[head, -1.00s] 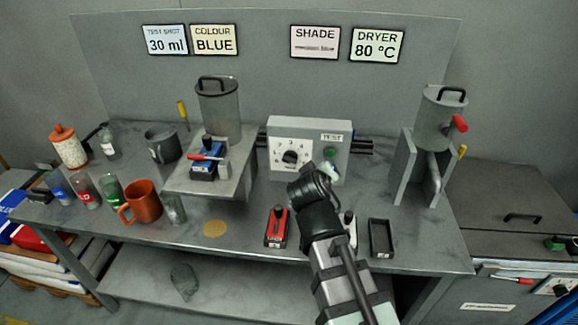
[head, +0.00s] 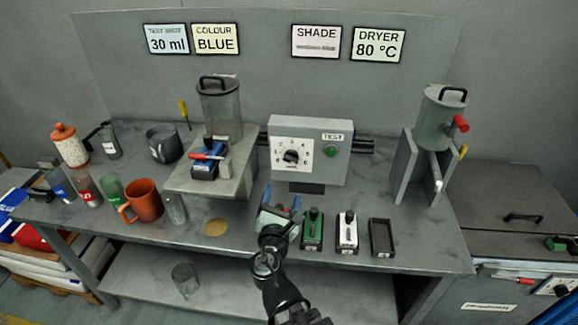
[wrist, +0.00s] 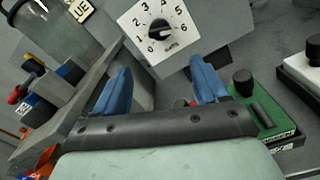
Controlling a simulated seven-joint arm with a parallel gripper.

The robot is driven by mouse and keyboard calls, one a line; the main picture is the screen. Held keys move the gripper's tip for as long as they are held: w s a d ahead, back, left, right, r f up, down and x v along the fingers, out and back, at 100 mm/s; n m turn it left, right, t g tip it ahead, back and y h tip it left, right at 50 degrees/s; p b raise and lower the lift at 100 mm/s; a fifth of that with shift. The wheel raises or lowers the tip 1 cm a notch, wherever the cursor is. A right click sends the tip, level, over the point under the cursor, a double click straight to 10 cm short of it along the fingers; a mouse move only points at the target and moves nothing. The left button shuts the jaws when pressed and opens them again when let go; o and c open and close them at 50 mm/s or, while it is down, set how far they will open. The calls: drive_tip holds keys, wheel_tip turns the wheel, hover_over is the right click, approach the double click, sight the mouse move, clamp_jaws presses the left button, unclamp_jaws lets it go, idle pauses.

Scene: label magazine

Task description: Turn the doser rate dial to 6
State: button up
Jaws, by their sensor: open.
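The doser rate dial is a black knob (head: 291,156) on a white plate (head: 306,150) on the grey control box. In the wrist view the knob (wrist: 159,31) sits among the numbers 0 to 6, upper middle. I cannot clearly tell which number it points to. My gripper (head: 281,197) has blue fingers and is open, with nothing seen between them. It is in front of and below the box, apart from the dial. In the wrist view its fingertips (wrist: 160,70) lie just below the dial plate.
A green button (head: 331,152) is right of the dial. Green (head: 312,229) and white (head: 347,231) blocks and a black tray (head: 381,238) stand right of my gripper. A raised shelf (head: 235,175) with a hopper (head: 220,110) is at left.

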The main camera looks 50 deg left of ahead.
drive_tip(key=x, duration=1.3)
drive_tip(key=shift+w, duration=0.1)
drive_tip(key=shift+c, duration=0.4)
drive_tip(key=c, duration=1)
drive_tip(key=shift+m, duration=0.8)
drive_tip(key=o, duration=1.1)
drive_tip(key=v, duration=1.3)
drive_tip(key=shift+s+d, duration=0.25)
drive_tip(key=shift+s, duration=0.05)
